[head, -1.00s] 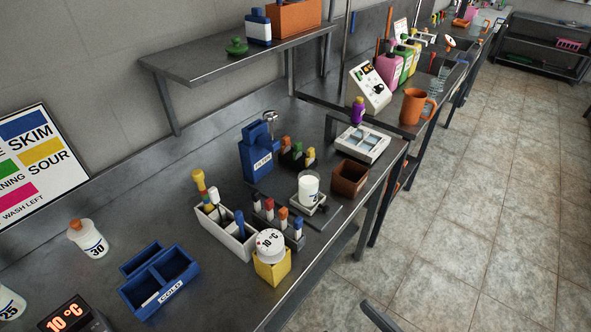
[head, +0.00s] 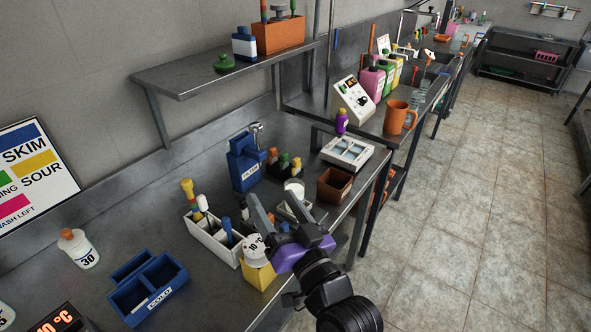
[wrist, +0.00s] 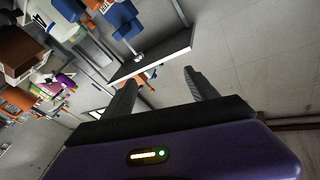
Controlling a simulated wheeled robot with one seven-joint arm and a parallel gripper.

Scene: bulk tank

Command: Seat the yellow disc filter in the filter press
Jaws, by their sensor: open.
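The blue filter press (head: 243,168), marked FILTER, stands upright on the steel bench with a metal handle at its top right. I cannot make out a yellow disc filter in either view. My gripper (head: 274,203) is raised over the front part of the bench, to the right of and nearer than the press. Its fingers are apart with nothing between them; they also show open in the wrist view (wrist: 162,78).
A white caddy (head: 207,238) of tools, a blue COLD bin (head: 150,290) and a yellow box (head: 258,273) with a 10 °C dial crowd the bench. A brown box (head: 335,186) and white tray (head: 347,152) lie right. A shelf (head: 190,82) overhangs the back.

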